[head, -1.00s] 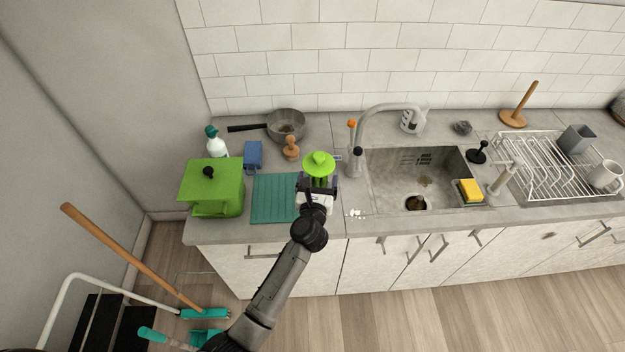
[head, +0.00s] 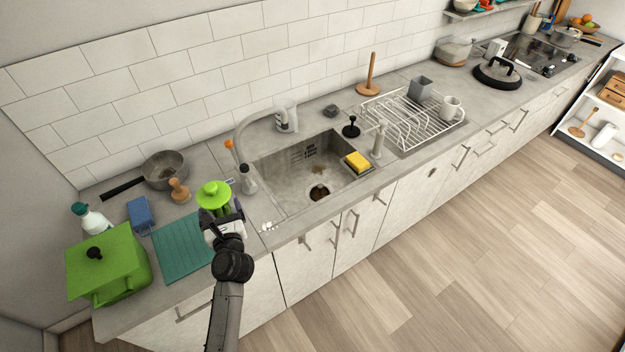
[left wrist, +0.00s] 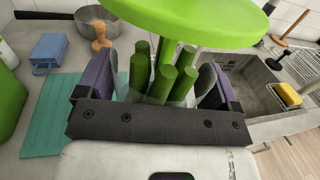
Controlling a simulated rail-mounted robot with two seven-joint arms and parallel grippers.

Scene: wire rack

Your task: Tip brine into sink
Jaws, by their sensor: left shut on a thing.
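In the left wrist view upright green pickles (left wrist: 165,80) show beneath the broad lid. The jar's clear wall and the brine are hard to make out. My left gripper (head: 222,212) has its fingers on either side of the jar and is shut on it. I cannot tell whether the jar is off the counter. The sink (head: 296,188) lies to its right, empty basin with a dark drain. My right gripper is not in view.
The grey tap (head: 240,143) arches over the sink's left side, beside an orange-topped brush (head: 229,146). A yellow sponge (head: 357,161) sits at the sink's right edge. A green pot (head: 108,262) and teal mat (head: 183,246) are left. White bits (head: 268,227) lie near the front edge.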

